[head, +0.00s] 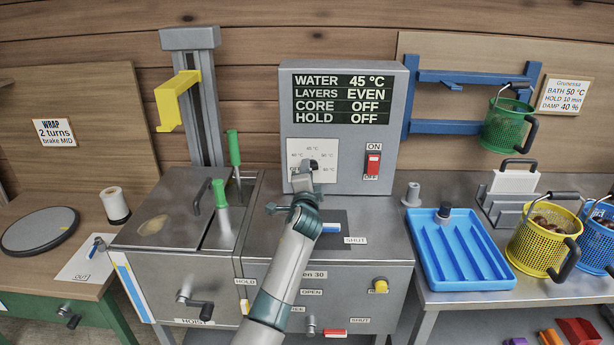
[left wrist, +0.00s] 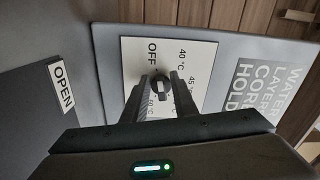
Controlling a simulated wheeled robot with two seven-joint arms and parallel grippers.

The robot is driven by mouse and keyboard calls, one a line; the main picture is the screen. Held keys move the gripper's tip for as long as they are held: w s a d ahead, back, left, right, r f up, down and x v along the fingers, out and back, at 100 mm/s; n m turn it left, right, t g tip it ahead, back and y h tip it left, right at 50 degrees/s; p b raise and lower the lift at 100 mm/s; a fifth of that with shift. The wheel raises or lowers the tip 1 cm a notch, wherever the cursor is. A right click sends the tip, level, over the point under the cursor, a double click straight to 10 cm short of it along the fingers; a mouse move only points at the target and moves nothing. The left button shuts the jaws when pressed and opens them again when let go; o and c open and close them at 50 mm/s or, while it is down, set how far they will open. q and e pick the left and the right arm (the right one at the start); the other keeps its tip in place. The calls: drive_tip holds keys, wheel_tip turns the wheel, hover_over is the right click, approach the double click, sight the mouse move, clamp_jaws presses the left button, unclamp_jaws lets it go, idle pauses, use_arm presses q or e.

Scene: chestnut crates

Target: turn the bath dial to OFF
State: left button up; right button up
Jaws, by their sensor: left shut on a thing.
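The bath dial (head: 309,166) is a dark knob on a white plate low on the grey control panel (head: 290,110). My left gripper (head: 304,182) is at the dial and largely hides it in the head view. In the left wrist view the dial (left wrist: 160,82) sits between the two fingers of my left gripper (left wrist: 162,92), which are shut on it. OFF, 40 °C and 45 °C are legible around the dial there. Where its pointer aims is not clear. The display (head: 343,99) reads WATER 45 °C. My right gripper is not in view.
A red ON/OFF switch (head: 373,163) is right of the dial. Green-handled tools (head: 220,192) stand on the steel bath at left. A blue tray (head: 459,250) and yellow basket (head: 538,246) stand on the right table. An OPEN label (left wrist: 62,85) shows in the wrist view.

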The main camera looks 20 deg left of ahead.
use_arm(q)
drive_tip(key=shift+f+n+b, duration=0.2)
drive_tip(key=shift+n+b, duration=0.1)
drive_tip(key=shift+n, duration=0.6)
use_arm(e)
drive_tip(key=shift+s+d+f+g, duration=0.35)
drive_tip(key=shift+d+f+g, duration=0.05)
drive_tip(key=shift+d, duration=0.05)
use_arm(q)
drive_tip(key=o, duration=0.7)
drive_tip(key=shift+r, duration=0.1)
